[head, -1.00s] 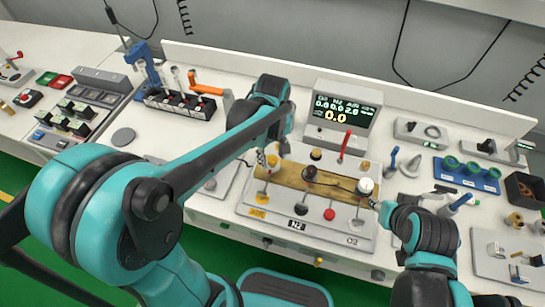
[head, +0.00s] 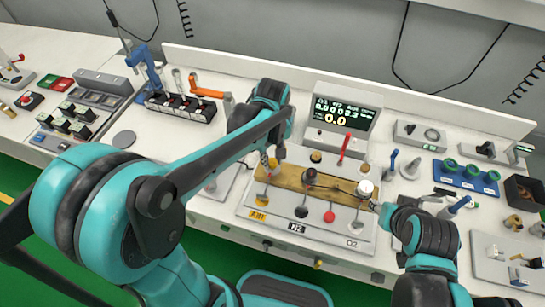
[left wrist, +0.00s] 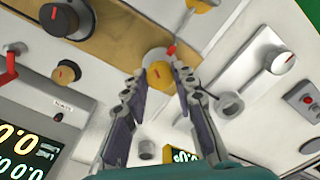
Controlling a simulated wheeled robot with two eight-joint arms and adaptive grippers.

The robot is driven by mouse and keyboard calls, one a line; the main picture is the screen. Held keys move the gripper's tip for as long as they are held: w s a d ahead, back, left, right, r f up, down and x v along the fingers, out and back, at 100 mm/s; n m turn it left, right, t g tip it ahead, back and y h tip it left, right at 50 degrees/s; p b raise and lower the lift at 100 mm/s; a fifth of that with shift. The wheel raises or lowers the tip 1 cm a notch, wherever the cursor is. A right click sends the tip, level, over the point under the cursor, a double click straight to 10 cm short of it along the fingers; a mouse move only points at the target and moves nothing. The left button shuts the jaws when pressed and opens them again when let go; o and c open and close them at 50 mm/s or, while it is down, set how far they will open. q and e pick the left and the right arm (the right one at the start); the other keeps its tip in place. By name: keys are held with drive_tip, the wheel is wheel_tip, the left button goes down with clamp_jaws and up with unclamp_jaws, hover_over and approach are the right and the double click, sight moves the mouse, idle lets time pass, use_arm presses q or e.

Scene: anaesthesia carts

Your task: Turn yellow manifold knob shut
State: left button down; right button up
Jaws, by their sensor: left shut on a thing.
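The yellow manifold knob (left wrist: 160,74) is round with a small red mark. It sits on the tan manifold bar (left wrist: 108,48) and shows between the fingers in the left wrist view. My left gripper (left wrist: 159,78) is shut on this knob, one finger on each side. In the head view my left gripper (head: 271,152) is over the left end of the bar (head: 325,186), and the yellow knob (head: 272,163) is partly hidden there. My right gripper (head: 376,206) is near the white knob (head: 366,187) at the bar's right end. Its fingers are too small to read.
A gas display (head: 342,113) and a red lever (head: 346,147) stand behind the bar. Black (head: 301,212) and red (head: 329,215) knobs sit in front of it. A blue rack with green rings (head: 467,175) is at right.

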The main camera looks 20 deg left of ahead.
sight(272, 161)
use_arm(q)
drive_tip(key=m+p, duration=0.1)
drive_tip(key=m, duration=0.4)
drive_tip(key=m+p, duration=0.1)
drive_tip(key=m, duration=0.5)
drive_tip(key=shift+p, duration=0.3)
idle(0.4)
drive_tip(key=c, duration=1.2)
unclamp_jaws()
wheel_tip(272, 161, up, 12)
